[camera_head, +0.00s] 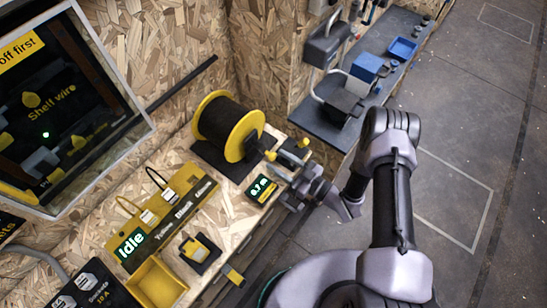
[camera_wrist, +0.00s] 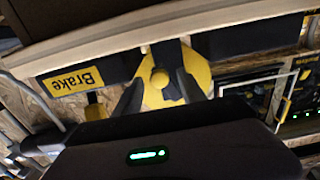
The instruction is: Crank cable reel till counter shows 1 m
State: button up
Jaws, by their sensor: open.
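The cable reel (camera_head: 228,125) stands on a black base on the wooden bench, with yellow flanges and black cable wound on it. A yellow crank knob (camera_head: 270,155) sticks out at its front right. The counter (camera_head: 262,190) lies in front of the reel and appears to read 0.7 m. My gripper (camera_head: 300,190) is at the bench's right edge, near the counter and crank. In the wrist view the two fingers of my gripper (camera_wrist: 160,92) are apart. The yellow knob (camera_wrist: 160,78) shows between them, before the reel's yellow disc (camera_wrist: 152,98); I cannot tell whether they touch it.
A yellow Brake label (camera_wrist: 75,80) shows upside down in the wrist view. A grey shelf (camera_head: 330,130) stands behind; floor is clear at right.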

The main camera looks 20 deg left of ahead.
aim_at(273, 156)
jog(key=shift+x, duration=1.55)
grip_shut()
jog(key=shift+w+r, duration=0.1)
